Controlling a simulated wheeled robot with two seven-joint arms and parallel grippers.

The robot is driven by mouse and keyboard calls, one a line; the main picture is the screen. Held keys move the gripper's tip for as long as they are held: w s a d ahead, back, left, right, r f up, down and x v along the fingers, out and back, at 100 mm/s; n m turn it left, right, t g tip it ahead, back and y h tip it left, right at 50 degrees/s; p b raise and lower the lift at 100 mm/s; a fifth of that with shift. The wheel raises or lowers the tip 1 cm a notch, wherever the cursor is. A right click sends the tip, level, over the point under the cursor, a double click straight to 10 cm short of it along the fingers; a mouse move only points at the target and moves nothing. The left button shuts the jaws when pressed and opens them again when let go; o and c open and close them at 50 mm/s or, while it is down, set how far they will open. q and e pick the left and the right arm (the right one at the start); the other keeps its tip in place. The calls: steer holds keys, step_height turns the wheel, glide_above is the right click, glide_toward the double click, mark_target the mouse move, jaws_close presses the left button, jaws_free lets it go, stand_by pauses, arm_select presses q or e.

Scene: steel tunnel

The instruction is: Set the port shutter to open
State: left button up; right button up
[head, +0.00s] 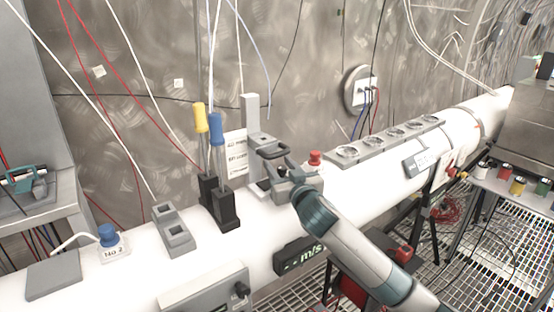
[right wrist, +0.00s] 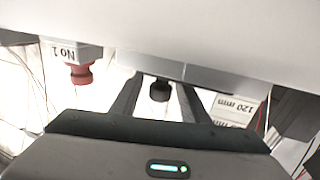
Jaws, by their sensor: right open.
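The port shutter seems to be the grey block (head: 263,141) with an upright plate, on top of the white tunnel tube. My right gripper (head: 280,168) is at its near right side, above the tube, and partly covers it. In the right wrist view, a black knob (right wrist: 160,91) under a pale grey edge lies between the two spread fingers of my right gripper (right wrist: 154,100). I cannot tell whether the fingers touch the knob. Any open or shut marking on the shutter is not readable. My left gripper is not in view.
A red knob (head: 315,158) stands just right of my gripper; it shows labelled No 1 in the right wrist view (right wrist: 78,75). Black holders with a yellow-handled tool (head: 200,118) and a blue-handled tool (head: 216,130) stand left. A rail (head: 385,140) with round ports runs right.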

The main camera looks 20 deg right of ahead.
steer(key=shift+w+a, duration=0.1)
steer(key=shift+w, duration=0.8)
steer(key=shift+c, duration=0.2)
jaws_close()
steer(key=shift+w+d, duration=0.25)
steer(key=shift+d, duration=0.45)
steer(key=shift+w+d, duration=0.25)
steer(key=shift+d, duration=0.5)
steer(key=shift+w+d, duration=0.25)
steer(key=shift+d, duration=0.45)
steer(key=shift+a+r, duration=0.1)
steer(key=shift+c, duration=1.8)
jaws_free()
steer(key=o, duration=0.4)
steer(key=shift+d, duration=0.2)
steer(key=shift+a, duration=0.1)
